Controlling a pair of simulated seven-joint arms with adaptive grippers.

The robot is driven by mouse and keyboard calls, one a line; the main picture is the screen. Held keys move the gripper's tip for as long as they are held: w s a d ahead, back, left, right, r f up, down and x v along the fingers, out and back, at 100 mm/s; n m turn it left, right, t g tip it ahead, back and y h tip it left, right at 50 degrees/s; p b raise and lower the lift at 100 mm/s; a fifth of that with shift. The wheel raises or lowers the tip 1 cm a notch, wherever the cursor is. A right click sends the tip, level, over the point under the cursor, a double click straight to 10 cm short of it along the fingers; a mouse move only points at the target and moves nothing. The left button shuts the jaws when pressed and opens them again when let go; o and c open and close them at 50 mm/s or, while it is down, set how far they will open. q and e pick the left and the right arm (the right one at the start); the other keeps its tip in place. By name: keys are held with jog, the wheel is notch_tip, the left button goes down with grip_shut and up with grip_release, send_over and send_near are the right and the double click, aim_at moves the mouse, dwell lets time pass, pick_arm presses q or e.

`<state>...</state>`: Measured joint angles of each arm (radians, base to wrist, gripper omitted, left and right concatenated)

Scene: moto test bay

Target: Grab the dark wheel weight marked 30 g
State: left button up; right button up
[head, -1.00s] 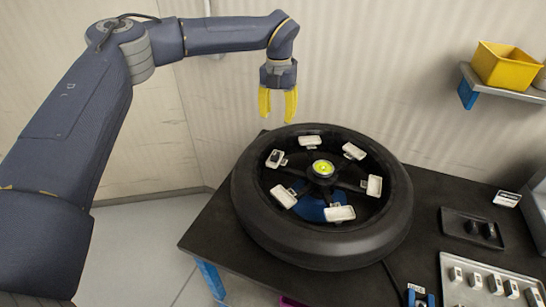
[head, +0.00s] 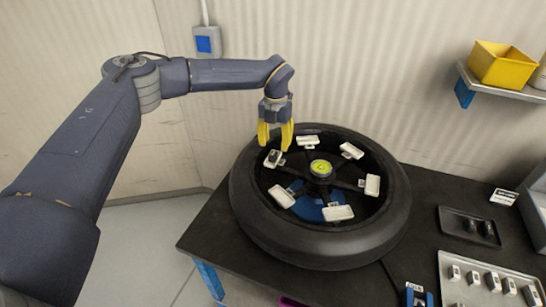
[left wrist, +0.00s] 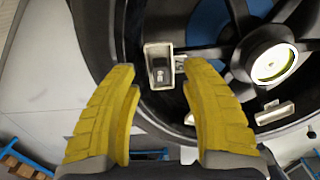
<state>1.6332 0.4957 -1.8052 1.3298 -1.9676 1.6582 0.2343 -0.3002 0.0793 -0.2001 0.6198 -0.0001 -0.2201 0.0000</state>
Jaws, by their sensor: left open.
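A small dark weight (head: 275,157) sits in a white tray (head: 267,163) on the left side of the wheel (head: 245,215). In the left wrist view the dark weight (left wrist: 160,70) lies in its white tray (left wrist: 157,49), ahead of the fingers. I cannot read its marking. My left gripper (head: 276,142) points down just above this tray, with yellow fingers apart and nothing between them. In the left wrist view its fingertips (left wrist: 158,72) lie on either side of the tray. My right gripper is not in view.
Several other white trays ring the wheel's yellow-green hub (head: 321,168). A dark tray (head: 455,222) with dark weights and a metal tray (head: 462,290) with several grey weights lie on the bench at right. A yellow bin (head: 500,64) stands on a wall shelf.

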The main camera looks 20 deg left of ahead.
aim_at(273, 157)
pick_arm(q)
notch_tip(273, 157, down, 4)
jog(key=shift+f, duration=0.15)
grip_shut()
dwell(0.4)
